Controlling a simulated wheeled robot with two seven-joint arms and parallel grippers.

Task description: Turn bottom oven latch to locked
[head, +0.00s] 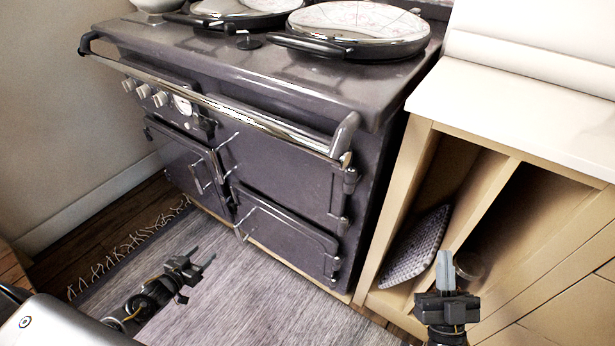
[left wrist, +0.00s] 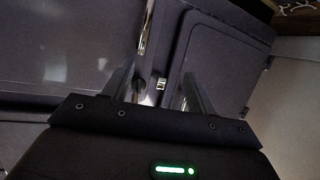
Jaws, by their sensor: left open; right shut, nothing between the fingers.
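The dark range cooker (head: 270,150) has several doors on its front. The bottom oven door (head: 285,240) is at its lower right and looks closed. Its small chrome latch (head: 241,230) sits at the door's left edge; its exact turn is too small to tell. My left gripper (head: 203,258) is open and empty, in front of and below the latch, apart from it. In the left wrist view my open fingers (left wrist: 158,90) point at the dark door fronts, with bright metal fittings (left wrist: 161,83) between them. My right gripper (head: 446,272) is shut and empty, in front of the cabinet.
A chrome rail (head: 240,112) runs across the cooker's front above the doors. A cream cabinet (head: 540,210) with open slots, one holding a grey woven item (head: 415,250), stands to the right. A grey fringed rug (head: 250,300) covers the floor in front.

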